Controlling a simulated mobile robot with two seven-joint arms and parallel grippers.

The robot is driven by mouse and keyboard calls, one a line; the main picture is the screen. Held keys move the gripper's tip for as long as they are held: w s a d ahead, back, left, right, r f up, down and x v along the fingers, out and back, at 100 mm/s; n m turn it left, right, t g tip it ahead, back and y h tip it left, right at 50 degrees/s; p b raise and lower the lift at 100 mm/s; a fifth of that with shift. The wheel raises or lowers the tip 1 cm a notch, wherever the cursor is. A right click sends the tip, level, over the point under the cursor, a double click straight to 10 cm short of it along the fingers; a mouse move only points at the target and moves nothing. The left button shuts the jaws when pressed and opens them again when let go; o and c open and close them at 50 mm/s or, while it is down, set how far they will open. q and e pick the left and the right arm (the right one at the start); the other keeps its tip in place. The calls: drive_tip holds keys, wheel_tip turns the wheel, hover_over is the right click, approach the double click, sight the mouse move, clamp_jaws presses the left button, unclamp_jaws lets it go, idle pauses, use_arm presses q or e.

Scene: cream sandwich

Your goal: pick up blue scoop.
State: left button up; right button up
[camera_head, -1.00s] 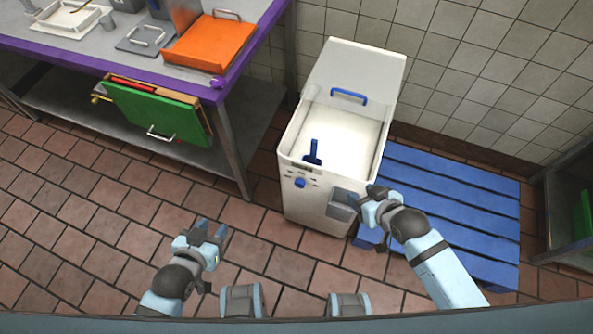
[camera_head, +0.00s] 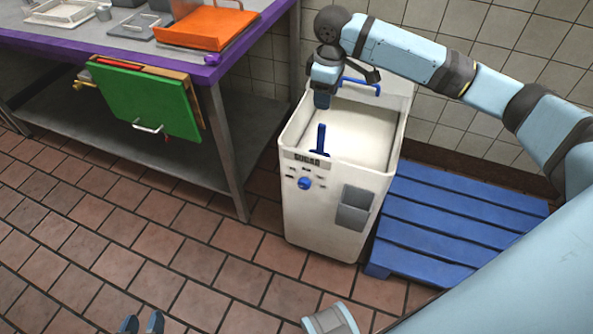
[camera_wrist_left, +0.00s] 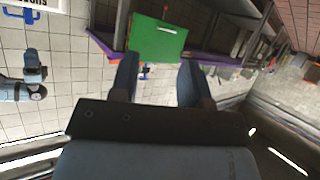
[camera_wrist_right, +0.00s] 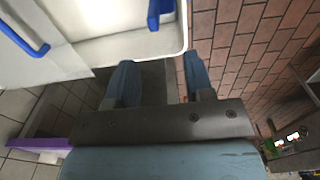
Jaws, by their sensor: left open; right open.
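The blue scoop (camera_head: 321,138) stands in the white ingredient bin (camera_head: 330,225), its handle rising from the pale contents near the front wall. In the right wrist view the scoop (camera_wrist_right: 153,12) shows at the top edge, ahead of the fingers. My right gripper (camera_head: 322,98) is over the bin's back left part, pointing down, apart from the scoop and behind it. Its open fingers show empty in the right wrist view (camera_wrist_right: 157,78). My left gripper (camera_head: 140,325) is low at the bottom edge, far from the bin. It is open and empty in the left wrist view (camera_wrist_left: 157,80).
The bin's lid handle (camera_head: 361,85) is close to my right gripper. A steel table (camera_head: 235,150) with an orange container (camera_head: 207,27) and a hanging green board (camera_head: 140,100) stands left. A blue pallet (camera_head: 440,225) lies right. The tiled floor in front is clear.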

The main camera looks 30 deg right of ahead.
sight(321, 124)
wheel_tip(321, 124, down, 7)
drive_tip(key=shift+w+d+f+b, duration=0.15)
drive_tip(key=shift+b, duration=0.95)
drive_tip(key=shift+f, duration=0.5)
drive_tip(key=f+b, duration=0.1)
drive_tip(key=f, duration=0.1)
drive_tip(key=w+f+b, duration=0.1)
drive_tip(key=f, duration=0.1)
drive_tip(key=shift+f, duration=0.25)
drive_tip(key=shift+f+b, duration=0.3)
drive_tip(key=shift+b, duration=0.05)
use_arm(q)
drive_tip(key=w+d+r+t+h, duration=0.2)
drive_tip(key=d+r+t, duration=0.1)
drive_tip(key=r, duration=0.4)
drive_tip(key=shift+w+d+t+h, duration=0.2)
drive_tip(key=shift+t+h, duration=0.1)
drive_tip(key=shift+t, duration=0.2)
use_arm(e)
clamp_jaws()
